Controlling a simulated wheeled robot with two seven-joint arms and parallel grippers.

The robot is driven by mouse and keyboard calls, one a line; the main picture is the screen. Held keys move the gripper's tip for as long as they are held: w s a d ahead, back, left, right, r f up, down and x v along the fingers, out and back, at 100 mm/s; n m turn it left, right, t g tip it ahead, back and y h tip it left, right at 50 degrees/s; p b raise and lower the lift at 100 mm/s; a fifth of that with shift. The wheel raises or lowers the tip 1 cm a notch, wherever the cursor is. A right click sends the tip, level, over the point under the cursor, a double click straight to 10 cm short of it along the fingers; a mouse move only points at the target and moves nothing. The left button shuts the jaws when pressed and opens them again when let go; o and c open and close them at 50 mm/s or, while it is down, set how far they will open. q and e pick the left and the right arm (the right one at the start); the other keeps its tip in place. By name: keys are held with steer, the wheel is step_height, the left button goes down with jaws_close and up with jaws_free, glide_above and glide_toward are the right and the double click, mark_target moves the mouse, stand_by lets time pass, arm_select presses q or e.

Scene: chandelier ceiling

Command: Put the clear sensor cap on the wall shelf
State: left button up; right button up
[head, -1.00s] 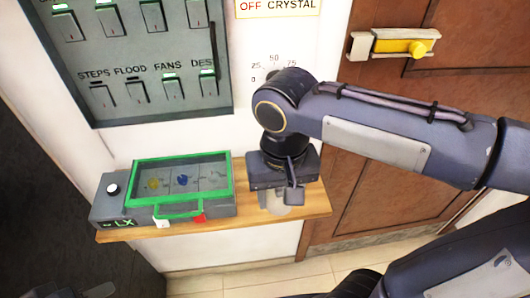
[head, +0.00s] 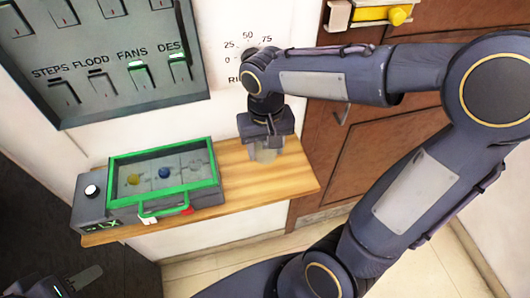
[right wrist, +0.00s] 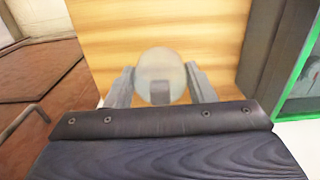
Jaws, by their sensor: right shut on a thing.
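The clear sensor cap (right wrist: 160,66) is a round, see-through, greyish disc between my right gripper's two grey fingers (right wrist: 160,88) in the right wrist view. In the head view my right gripper (head: 265,149) points down over the back right part of the wooden wall shelf (head: 262,186), shut on the cap. Whether the cap touches the shelf or hangs just above it, I cannot tell. Part of my left gripper (head: 76,283) shows at the bottom left corner, away from the shelf; its opening is not clear.
A grey box with a green-framed clear lid (head: 162,176) and a knob stands on the shelf's left part. A switch panel (head: 110,55) and a dial (head: 248,55) are on the wall above. A brown door (head: 340,150) is to the right. The shelf's front right is bare.

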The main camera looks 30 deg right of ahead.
mark_target(265, 153)
steer(key=shift+w+d+f, duration=0.1)
steer(key=shift+w+f, duration=0.1)
steer(key=f, duration=0.3)
steer(key=shift+w+d+f, duration=0.15)
steer(key=shift+w, duration=0.15)
steer(key=shift+f, duration=0.3)
steer(key=shift+f+b, duration=0.3)
steer(key=shift+b, duration=0.05)
steer(key=o, duration=0.9)
steer(key=shift+r, duration=0.1)
steer(key=shift+o, duration=0.2)
